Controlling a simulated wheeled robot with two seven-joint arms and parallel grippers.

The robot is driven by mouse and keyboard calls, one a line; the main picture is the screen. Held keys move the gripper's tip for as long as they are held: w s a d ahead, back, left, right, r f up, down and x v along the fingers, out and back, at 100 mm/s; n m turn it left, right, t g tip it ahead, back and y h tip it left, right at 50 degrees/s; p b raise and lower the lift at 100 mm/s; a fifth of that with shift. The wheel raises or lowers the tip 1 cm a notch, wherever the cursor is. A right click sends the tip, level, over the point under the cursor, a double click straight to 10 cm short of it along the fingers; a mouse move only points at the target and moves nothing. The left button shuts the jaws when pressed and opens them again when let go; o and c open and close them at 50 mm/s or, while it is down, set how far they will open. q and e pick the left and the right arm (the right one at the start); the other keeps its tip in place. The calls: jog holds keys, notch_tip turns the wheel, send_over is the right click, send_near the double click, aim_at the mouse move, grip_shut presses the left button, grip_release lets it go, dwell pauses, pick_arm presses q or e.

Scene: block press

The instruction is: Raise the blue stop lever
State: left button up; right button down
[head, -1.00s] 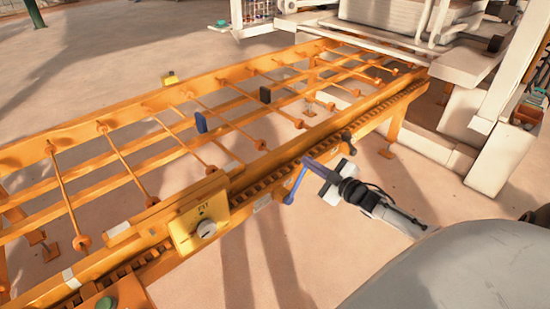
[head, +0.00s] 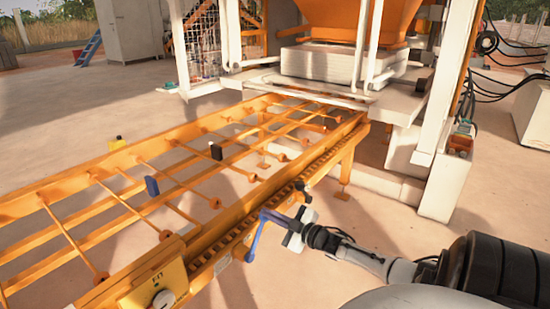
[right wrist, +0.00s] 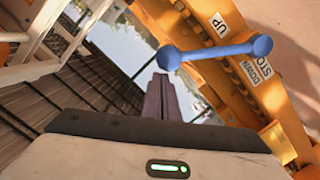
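The blue stop lever (head: 255,240) is on the near side rail of the orange roller frame. In the head view it slants down to a round blue end. It also shows in the right wrist view (right wrist: 215,52) as a blue bar with a knob at each end, near the UP and STOP DOWN labels. My right gripper (head: 268,214) is at the lever's upper part in the head view. In the right wrist view its dark fingers (right wrist: 160,80) are together, with their tips just below the left knob. I cannot tell whether they touch it. My left gripper is not in view.
The orange roller frame (head: 120,192) runs back to the press (head: 335,75). A yellow box with a dial (head: 155,290) sits on the near rail, left of the lever. A dark knob (head: 306,184) stands near the gripper. Bare floor lies in front of the rail.

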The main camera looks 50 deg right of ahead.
jog(key=s+a+r+p, duration=0.1)
jog(key=s+r+p, duration=0.1)
jog(key=s, duration=0.3)
jog(key=s+a+r+p, duration=0.2)
jog(key=s+p, duration=0.1)
jog(key=s, duration=0.2)
jog(key=shift+s+r+p, duration=0.2)
jog(key=shift+r+p, duration=0.05)
jog(key=shift+p, duration=0.15)
jog(key=shift+f, duration=0.1)
jog(key=s+a+f+m+g+y, duration=0.1)
jog(key=s+a+f+m+g, duration=0.15)
jog(key=a+f, duration=0.5)
jog(key=s+a+f+m+g, duration=0.1)
jog(key=s+a+f+g, duration=0.2)
jog(key=a, duration=0.8)
jog(key=s+a+f+g+y, duration=0.1)
jog(key=s+a, duration=0.2)
jog(key=a, duration=0.7)
jog(key=s+a+f+m+g+y, duration=0.1)
jog(key=s+a, duration=0.3)
jog(key=a, duration=0.6)
jog(key=shift+s+a+g+y, duration=0.15)
jog(key=shift+g+y, duration=0.15)
jog(key=shift+g, duration=0.05)
